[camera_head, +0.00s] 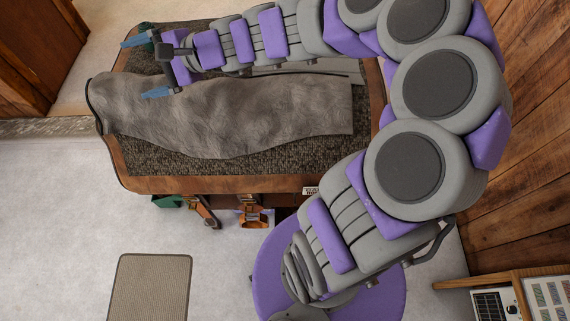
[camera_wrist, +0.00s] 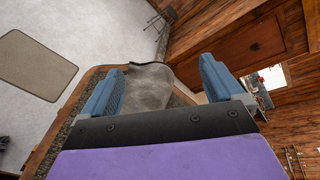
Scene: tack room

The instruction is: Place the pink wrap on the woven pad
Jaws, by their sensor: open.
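I see no pink wrap in either view. A beige woven pad with a dark edge (camera_head: 150,287) lies flat on the pale floor at the lower left; it also shows at the upper left of the wrist view (camera_wrist: 37,64). Its visible top is bare. My gripper (camera_head: 148,66) is open, with its blue fingers apart, over the left part of the table. In the wrist view the open fingers (camera_wrist: 160,68) have nothing held between them. One finger overlaps a grey fleecy cover in the head view; I cannot tell whether they touch.
The grey fleecy cover (camera_head: 225,115) lies along a brown-edged table with a dark woven top (camera_head: 290,163). Straps with a buckle (camera_head: 252,210) and a green item (camera_head: 168,201) show at the table's near side. Pale floor (camera_head: 60,220) around the pad is clear. Wooden walls stand right.

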